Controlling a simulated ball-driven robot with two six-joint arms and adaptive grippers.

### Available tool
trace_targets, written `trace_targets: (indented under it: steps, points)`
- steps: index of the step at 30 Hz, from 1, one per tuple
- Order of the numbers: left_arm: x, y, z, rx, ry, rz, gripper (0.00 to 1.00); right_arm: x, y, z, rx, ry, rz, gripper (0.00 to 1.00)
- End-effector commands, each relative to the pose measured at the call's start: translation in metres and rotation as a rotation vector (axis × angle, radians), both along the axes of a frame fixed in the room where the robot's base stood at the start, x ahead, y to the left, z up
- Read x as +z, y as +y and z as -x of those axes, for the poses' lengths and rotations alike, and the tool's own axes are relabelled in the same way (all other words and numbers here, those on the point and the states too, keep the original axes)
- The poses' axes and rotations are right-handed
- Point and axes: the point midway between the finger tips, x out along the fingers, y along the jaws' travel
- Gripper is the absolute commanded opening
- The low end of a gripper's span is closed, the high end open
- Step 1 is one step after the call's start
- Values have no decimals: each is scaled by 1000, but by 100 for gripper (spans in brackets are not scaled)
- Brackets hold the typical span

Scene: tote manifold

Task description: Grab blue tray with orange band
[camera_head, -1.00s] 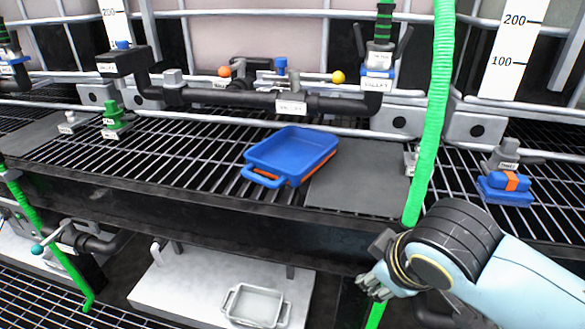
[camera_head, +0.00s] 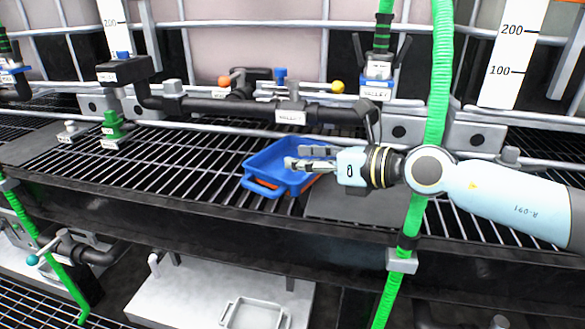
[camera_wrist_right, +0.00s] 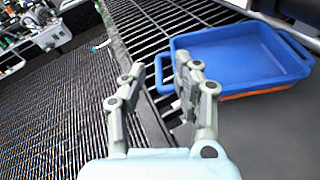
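The blue tray (camera_head: 262,161) with an orange band low on its side sits on the black grate shelf, tilted slightly in the picture. Its handle points to the front left. My right gripper (camera_head: 296,158) reaches in from the right and covers the tray's right part in the head view. In the right wrist view the tray (camera_wrist_right: 235,58) lies ahead and to the right of the gripper (camera_wrist_right: 155,84), its orange band showing under the near wall. My left gripper is out of view.
A green hose (camera_head: 440,80) hangs in front of the shelf and passes behind my right arm. A black pipe with valves (camera_head: 240,106) runs behind the tray. A grey plate (camera_head: 345,203) lies right of the tray. A white tray (camera_head: 252,314) sits below.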

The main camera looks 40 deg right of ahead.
Motion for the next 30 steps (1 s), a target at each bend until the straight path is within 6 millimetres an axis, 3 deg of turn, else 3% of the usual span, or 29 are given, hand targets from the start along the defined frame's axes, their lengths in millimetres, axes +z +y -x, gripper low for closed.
trace_targets:
  steps: [3,9,19,25,30]
  points:
    - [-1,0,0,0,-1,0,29,-23,-14,-1,41,64,179,31]
    - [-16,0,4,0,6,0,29,-44,-11,-25,51,86,233,31]
    - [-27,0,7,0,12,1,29,-55,0,-56,51,86,230,31]
    - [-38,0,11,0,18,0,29,-69,10,-84,51,85,228,31]
    - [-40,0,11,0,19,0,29,-72,13,-94,53,86,231,31]
